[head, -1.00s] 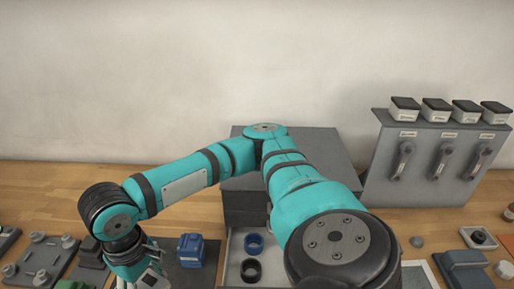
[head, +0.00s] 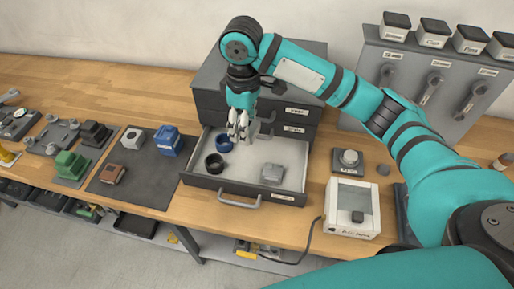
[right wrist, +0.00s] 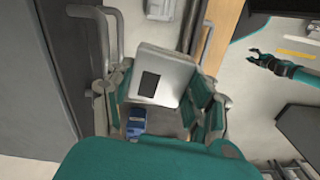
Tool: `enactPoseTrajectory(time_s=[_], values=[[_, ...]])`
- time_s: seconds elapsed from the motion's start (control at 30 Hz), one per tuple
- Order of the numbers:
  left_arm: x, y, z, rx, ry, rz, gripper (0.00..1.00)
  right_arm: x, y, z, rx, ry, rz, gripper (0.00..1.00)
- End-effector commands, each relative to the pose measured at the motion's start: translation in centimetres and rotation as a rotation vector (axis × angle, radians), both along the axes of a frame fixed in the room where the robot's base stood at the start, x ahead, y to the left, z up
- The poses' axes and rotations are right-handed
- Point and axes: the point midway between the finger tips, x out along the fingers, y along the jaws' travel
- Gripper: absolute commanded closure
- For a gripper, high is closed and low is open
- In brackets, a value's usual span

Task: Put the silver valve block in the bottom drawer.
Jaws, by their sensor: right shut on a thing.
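My right gripper (head: 240,126) hangs above the back of the open bottom drawer (head: 235,188), fingers down. In the right wrist view it is shut on a silver block with a dark square on one face, the silver valve block (right wrist: 172,68). In the head view the fingers largely hide the block. The drawer holds a blue ring (head: 224,143), a black ring (head: 214,164) and a grey block (head: 272,173) at the right. A small teal arm end, seemingly my left gripper (right wrist: 262,60), shows in the right wrist view; its jaws are unclear.
Two shut drawers (head: 297,120) sit above the open one. Left of it, a dark mat (head: 125,184) holds a blue block (head: 168,140), a white block (head: 133,138) and a brown part (head: 112,174). A white box (head: 350,205) stands to the right. The drawer's middle is free.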

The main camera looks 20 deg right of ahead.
Motion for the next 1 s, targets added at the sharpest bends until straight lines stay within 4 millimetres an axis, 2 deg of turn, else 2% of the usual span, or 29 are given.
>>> enactPoseTrajectory(time_s=[0.17, 0.27, 0.7, 1.0], values=[[0.4, 1.1, 0.3, 0.013, -0.005, 0.002, 0.6, 1.2, 0.5, 0.1, 0.0, 0.001, 0.139, 0.86], [0.5, 1.2, 0.6, 0.015, -0.006, 0.003, 0.6, 1.3, 0.5, -0.8, -0.002, 0.002, 0.164, 0.86], [0.4, -0.2, 2.1, -0.003, -0.005, 0.003, 0.6, 1.3, 0.5, -11.3, -0.002, 0.001, 0.165, 0.86], [0.4, -0.1, 2.5, -0.001, -0.005, 0.002, 0.6, 1.3, 0.5, -14.5, -0.003, -0.001, 0.165, 0.86]])
